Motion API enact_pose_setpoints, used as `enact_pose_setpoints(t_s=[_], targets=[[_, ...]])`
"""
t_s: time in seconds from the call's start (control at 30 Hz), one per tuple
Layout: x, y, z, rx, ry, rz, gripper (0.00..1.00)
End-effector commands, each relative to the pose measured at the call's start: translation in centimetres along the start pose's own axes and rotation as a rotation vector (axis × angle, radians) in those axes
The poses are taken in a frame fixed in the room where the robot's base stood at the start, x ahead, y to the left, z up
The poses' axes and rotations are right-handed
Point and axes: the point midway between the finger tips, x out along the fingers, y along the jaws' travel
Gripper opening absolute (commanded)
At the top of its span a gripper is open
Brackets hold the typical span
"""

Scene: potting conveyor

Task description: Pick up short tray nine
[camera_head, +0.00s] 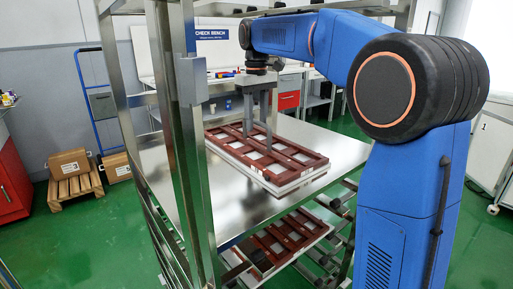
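A flat tray with a red-brown lattice frame and pale openings (302,153) lies on a stack of pale layers on the upper steel shelf. A similar red-brown tray (293,227) lies on the lower shelf. No number can be read on either, so I cannot tell which is short tray nine. My gripper (259,141) points straight down over the upper tray, left of its middle. Its two grey fingers stand apart, and their tips reach down to the lattice. Whether they grip a bar or only stand at it is too small to tell.
The steel rack's upright (190,130) stands close in front on the left. Bare shelf surface (335,148) lies right of the tray. A pallet with cardboard boxes (72,185), a blue trolley (100,105) and a red cabinet (12,180) stand left on the green floor.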

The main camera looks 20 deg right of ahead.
Motion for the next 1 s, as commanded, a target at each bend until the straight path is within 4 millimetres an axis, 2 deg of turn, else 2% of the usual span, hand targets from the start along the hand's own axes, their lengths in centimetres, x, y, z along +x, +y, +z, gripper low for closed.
enact_pose_setpoints(t_s=[0.17,1.0], targets=[[1.1,0.0,0.0,0.000,0.000,0.000,0.34],[1.6,0.0,0.0,-0.001,0.000,0.000,0.34]])
